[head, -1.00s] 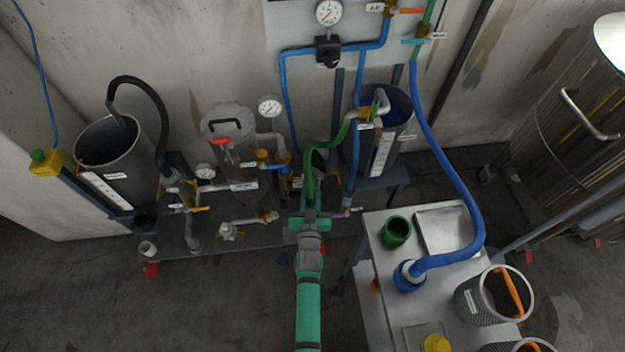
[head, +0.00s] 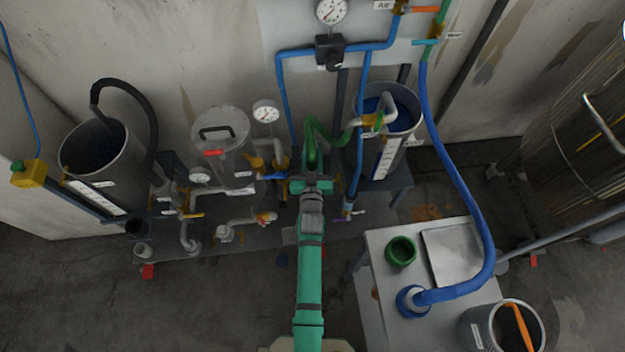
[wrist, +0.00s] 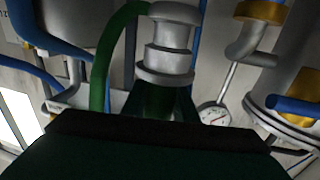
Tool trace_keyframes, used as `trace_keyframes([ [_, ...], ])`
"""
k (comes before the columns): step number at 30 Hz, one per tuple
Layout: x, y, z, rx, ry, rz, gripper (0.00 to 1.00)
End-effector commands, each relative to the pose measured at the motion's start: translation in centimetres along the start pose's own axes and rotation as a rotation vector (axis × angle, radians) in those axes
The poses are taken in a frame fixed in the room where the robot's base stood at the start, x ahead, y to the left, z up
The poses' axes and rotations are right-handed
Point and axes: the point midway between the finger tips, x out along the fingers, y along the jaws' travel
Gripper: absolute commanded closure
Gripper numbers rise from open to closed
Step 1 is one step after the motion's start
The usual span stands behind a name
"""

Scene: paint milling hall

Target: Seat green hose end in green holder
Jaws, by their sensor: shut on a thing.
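The green hose (head: 331,134) bends from the valve at the right-hand grey tank to my gripper (head: 311,172). My gripper is shut on the hose's end, which is mostly hidden by the jaws in the head view. In the wrist view, a grey ringed metal fitting (wrist: 166,45) stands above the jaws, with green below it, and the green hose (wrist: 104,65) curves down at its left. The green holder (head: 401,251) is a round, open green cup on the metal cart, right of and below my gripper in the head view. It looks empty.
The blue hose (head: 468,205) ends in a blue holder (head: 409,303) beside the green one. Tanks, gauges and pipes crowd the wall behind my gripper.

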Motion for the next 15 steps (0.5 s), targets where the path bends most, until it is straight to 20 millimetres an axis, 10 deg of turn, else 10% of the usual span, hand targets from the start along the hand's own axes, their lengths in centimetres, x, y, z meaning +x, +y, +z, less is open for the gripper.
trace_keyframes([
  [15,0.05,-0.34,0.41,0.0,0.003,-0.005,1.0],
])
